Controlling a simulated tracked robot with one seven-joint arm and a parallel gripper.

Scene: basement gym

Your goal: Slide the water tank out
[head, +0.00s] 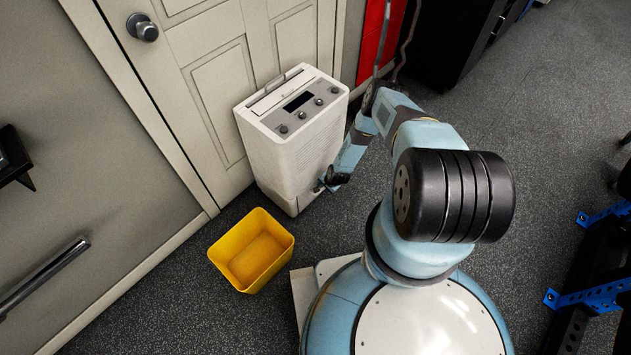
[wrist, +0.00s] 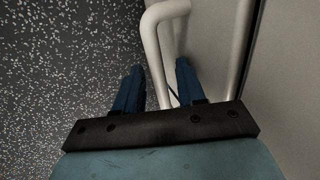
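The white dehumidifier (head: 290,140) stands upright on the floor against the door, with a control panel on top. The water tank is not clearly distinguishable in the head view; my arm covers part of the unit's lower right side. My gripper (head: 326,184) is low at that side. In the wrist view, a pale tubular handle (wrist: 151,40) stands out from a pale face (wrist: 210,50). My gripper's blue fingers (wrist: 159,68) are apart, with a handle bar between them. A gap shows between the bar and the right finger.
A yellow open bin (head: 236,272) stands on the floor in front of the dehumidifier, left of my base; it looks empty. The door (head: 215,75) is close behind the unit. Dark speckled floor (head: 545,120) is clear to the right. A rack with blue brackets (head: 590,297) stands at lower right.

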